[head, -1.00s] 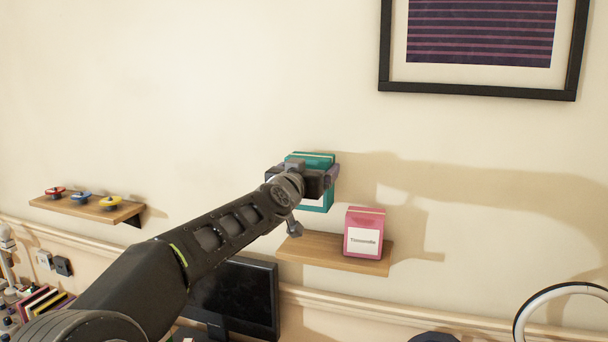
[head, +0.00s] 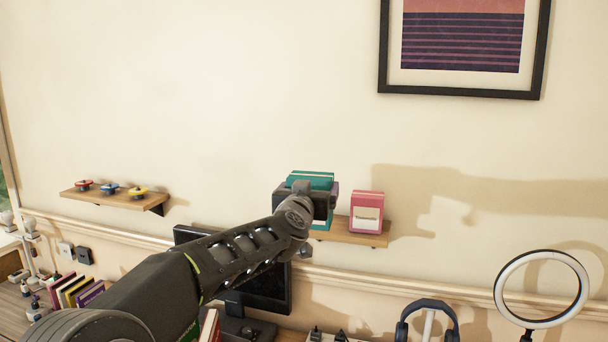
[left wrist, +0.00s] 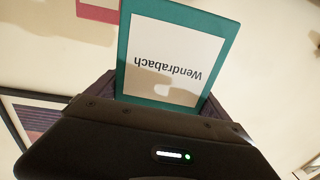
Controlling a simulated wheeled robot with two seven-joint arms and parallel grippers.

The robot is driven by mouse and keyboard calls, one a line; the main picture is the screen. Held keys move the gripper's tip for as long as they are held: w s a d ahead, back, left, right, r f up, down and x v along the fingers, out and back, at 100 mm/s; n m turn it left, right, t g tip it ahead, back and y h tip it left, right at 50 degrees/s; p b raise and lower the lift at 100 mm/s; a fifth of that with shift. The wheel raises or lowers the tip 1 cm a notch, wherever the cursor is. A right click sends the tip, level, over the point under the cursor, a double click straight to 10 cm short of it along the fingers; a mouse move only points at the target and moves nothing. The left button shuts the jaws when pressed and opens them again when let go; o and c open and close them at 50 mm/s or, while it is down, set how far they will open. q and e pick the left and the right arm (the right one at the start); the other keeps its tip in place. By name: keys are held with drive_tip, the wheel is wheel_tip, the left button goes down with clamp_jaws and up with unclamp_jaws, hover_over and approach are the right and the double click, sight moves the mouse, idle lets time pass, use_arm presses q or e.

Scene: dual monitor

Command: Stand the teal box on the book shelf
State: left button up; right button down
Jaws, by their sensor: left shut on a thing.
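The teal box (head: 311,178) is upright in the head view, at the left part of the wooden book shelf (head: 352,237). My left gripper (head: 306,203) is shut on it and hides much of its front. I cannot tell whether the box's bottom touches the shelf. In the left wrist view the teal box (left wrist: 174,52) fills the space between the fingers, its white label reading "Wendrabach" upside down. A pink box (head: 367,212) stands on the shelf just right of the teal box, with a small gap. My right gripper is not in view.
A monitor (head: 262,285) stands below the shelf, behind my left arm. A second shelf (head: 117,200) with several small coloured spinning tops is at left. A ring light (head: 542,290) and headphones (head: 428,313) are at lower right. A framed picture (head: 462,92) hangs above.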

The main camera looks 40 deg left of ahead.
use_arm(q)
drive_tip(key=d+f, duration=0.1)
drive_tip(key=f, duration=0.1)
drive_tip(key=w+f, duration=0.1)
drive_tip(key=f, duration=0.1)
drive_tip(key=d+f, duration=0.1)
drive_tip(key=f, duration=0.2)
drive_tip(key=shift+w+d, duration=0.3)
drive_tip(key=s+d+f+m+h, duration=0.2)
drive_tip(key=d+f+h, duration=0.1)
drive_tip(key=d+f, duration=0.9)
drive_tip(key=s+d+f+m+t+h, duration=0.1)
drive_tip(key=s+d+f+m+h, duration=0.2)
drive_tip(key=d+f, duration=1)
wheel_tip(320, 180, down, 3)
drive_tip(key=shift+f+t+h, duration=0.15)
drive_tip(key=shift+t+h, duration=0.15)
drive_tip(key=shift+h, duration=0.5)
